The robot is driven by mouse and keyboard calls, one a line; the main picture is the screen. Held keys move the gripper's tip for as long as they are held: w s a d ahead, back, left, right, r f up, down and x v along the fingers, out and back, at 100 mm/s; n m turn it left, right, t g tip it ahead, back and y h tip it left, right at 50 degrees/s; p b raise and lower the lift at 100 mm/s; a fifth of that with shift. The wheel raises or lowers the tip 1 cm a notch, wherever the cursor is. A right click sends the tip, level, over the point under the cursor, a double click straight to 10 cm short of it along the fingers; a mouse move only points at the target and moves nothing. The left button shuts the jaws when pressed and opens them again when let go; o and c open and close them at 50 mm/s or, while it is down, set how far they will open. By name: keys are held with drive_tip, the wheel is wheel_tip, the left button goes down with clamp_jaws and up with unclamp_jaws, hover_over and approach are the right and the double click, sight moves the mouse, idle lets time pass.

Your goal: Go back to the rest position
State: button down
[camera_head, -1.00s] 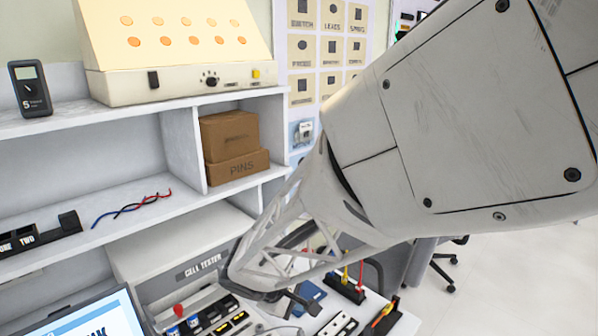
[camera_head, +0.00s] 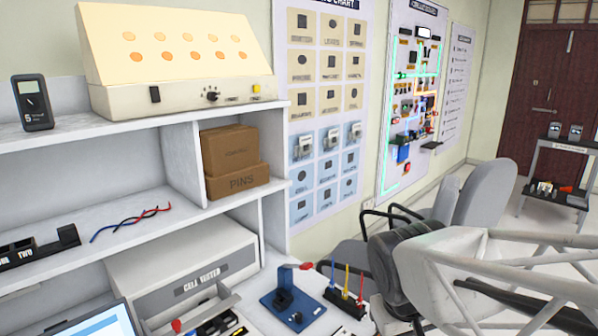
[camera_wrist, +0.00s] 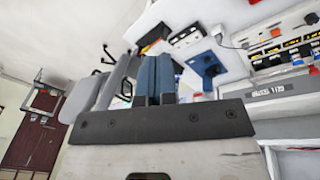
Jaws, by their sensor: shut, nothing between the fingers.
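My gripper shows in the wrist view as two blue-grey fingers (camera_wrist: 154,62) side by side, pressed together with nothing between them. It is clear of the things on the bench. In the head view my arm reaches across the lower right, and the fingertips cannot be made out there.
The blue fixture (camera_head: 290,304) and the black rack of coloured leads (camera_head: 345,296) stand on the bench left of my arm. Grey chairs (camera_head: 484,205) are behind the arm. The cell tester (camera_head: 185,268) sits under the shelves.

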drive_tip(key=shift+s+d+r+m+t+y, duration=0.15)
drive_tip(key=shift+s+d+r+m+y, duration=0.2)
drive_tip(key=shift+s, duration=0.45)
drive_tip(key=shift+s+d+r+m+t+y, duration=0.1)
drive_tip(key=shift+s+d+r+m, duration=0.15)
drive_tip(key=shift+s+m, duration=0.4)
drive_tip(key=shift+s+d+r+m+t+y, duration=0.2)
drive_tip(key=shift+s+d+r+y, duration=0.1)
drive_tip(key=shift+s, duration=0.65)
